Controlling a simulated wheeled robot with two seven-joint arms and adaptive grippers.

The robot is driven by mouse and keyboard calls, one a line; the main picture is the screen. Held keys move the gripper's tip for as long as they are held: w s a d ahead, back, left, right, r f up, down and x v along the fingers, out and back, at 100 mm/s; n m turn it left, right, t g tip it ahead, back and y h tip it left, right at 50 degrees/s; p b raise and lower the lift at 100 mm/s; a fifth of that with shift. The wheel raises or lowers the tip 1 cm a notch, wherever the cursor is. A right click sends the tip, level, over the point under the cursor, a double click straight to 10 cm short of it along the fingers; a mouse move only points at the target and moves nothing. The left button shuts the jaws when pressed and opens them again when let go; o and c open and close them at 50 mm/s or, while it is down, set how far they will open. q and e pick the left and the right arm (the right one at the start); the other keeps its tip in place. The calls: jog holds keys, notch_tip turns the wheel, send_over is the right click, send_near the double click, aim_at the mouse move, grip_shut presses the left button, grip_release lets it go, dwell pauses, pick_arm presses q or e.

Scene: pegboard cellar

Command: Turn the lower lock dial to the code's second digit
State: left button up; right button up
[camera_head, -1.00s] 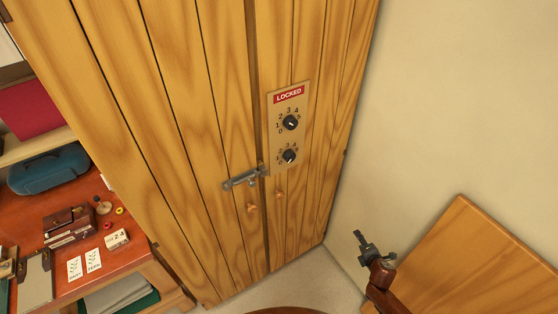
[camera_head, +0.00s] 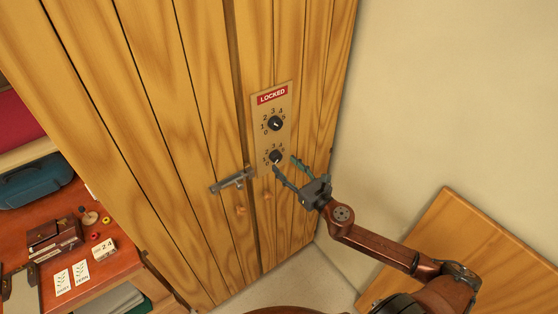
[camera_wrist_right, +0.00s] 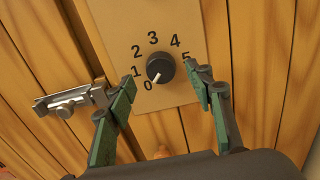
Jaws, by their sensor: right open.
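The lower lock dial (camera_head: 275,157) is a black knob on the lock plate of the wooden cabinet. In the right wrist view the dial (camera_wrist_right: 159,67) has its white mark pointing down-left to 0; digits 0 to 5 ring it. My right gripper (camera_head: 284,164) is open, its green fingertips in front of the plate. In the wrist view its fingers (camera_wrist_right: 160,74) stand on either side of the dial, with visible gaps; contact is not seen. A small card (camera_head: 103,249) on the desk appears to read 2 4. My left gripper is not in view.
The upper dial (camera_head: 275,123) sits above, under a red LOCKED sign (camera_head: 272,95). A metal latch (camera_head: 231,181) and wooden door knobs (camera_head: 240,210) are to the left and below. The desk (camera_head: 110,267) is at lower left, a wooden panel (camera_head: 465,230) at right.

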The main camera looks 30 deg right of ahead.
aim_at(278, 158)
jog(key=shift+w+a, duration=0.15)
jog(key=shift+w, duration=1.8)
jog(key=shift+c, duration=0.3)
jog(key=c, duration=0.9)
jog(key=shift+a, duration=0.2)
jog(key=shift+c, duration=0.8)
jog(key=shift+d, duration=0.2)
